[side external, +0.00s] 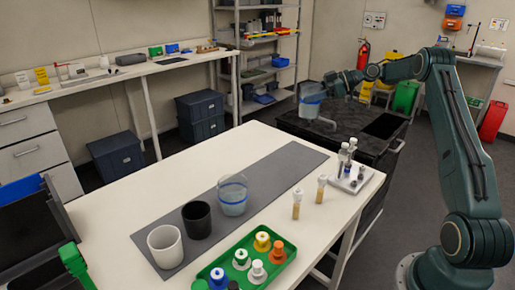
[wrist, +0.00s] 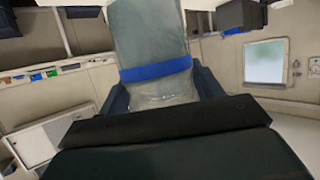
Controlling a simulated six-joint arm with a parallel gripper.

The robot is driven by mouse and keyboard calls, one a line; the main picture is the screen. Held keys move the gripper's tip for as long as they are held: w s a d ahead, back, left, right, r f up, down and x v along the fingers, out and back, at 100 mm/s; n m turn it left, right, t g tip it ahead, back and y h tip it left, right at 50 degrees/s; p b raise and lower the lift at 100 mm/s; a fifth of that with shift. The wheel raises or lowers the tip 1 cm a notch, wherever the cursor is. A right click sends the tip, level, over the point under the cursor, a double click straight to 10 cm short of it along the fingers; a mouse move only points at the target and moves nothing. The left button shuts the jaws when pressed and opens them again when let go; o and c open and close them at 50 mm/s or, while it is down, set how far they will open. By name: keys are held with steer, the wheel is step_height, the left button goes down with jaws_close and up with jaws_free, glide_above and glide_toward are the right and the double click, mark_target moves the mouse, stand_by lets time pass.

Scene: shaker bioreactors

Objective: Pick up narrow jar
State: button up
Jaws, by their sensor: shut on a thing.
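A clear jar with a blue band (side external: 311,101) is held in the air by my gripper (side external: 328,88), above the dark cart behind the white table. In the wrist view the jar (wrist: 154,45) sits between the two dark fingers, its blue band level with them. The gripper is shut on it. A similar clear jar with a blue band (side external: 232,196) stands upright on the grey mat. I cannot tell from these views which of the two is narrower. The held jar's far end is cut off in the wrist view.
On the grey mat (side external: 285,165) stand a black cup (side external: 197,221) and a white cup (side external: 165,247). A green tray (side external: 222,262) holds several coloured-capped items. Two small vials (side external: 297,205) (side external: 321,189) and a small rack (side external: 352,180) are at the right. The dark cart (side external: 340,134) is behind.

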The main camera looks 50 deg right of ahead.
mark_target(311, 85)
steer(key=shift+r, duration=1.55)
steer(key=shift+a, duration=0.1)
steer(key=shift+w+a, duration=0.2)
steer(key=shift+a, duration=0.1)
steer(key=w+a+f+m+t+h, duration=0.1)
steer(key=w+a, duration=0.1)
steer(key=a, duration=0.6)
steer(key=w+a+f+m+t+h, duration=0.1)
steer(key=w+a+f+m+h, duration=0.1)
steer(key=a, duration=0.6)
steer(key=s+a+f+m+h, duration=0.1)
steer(key=s+a+f, duration=0.5)
steer(key=s+a, duration=0.4)
steer(key=shift+a+f+m+t+h, duration=0.2)
steer(key=shift+a+m+t+h, duration=0.15)
steer(key=shift+a, duration=0.45)
steer(key=shift+r, duration=0.1)
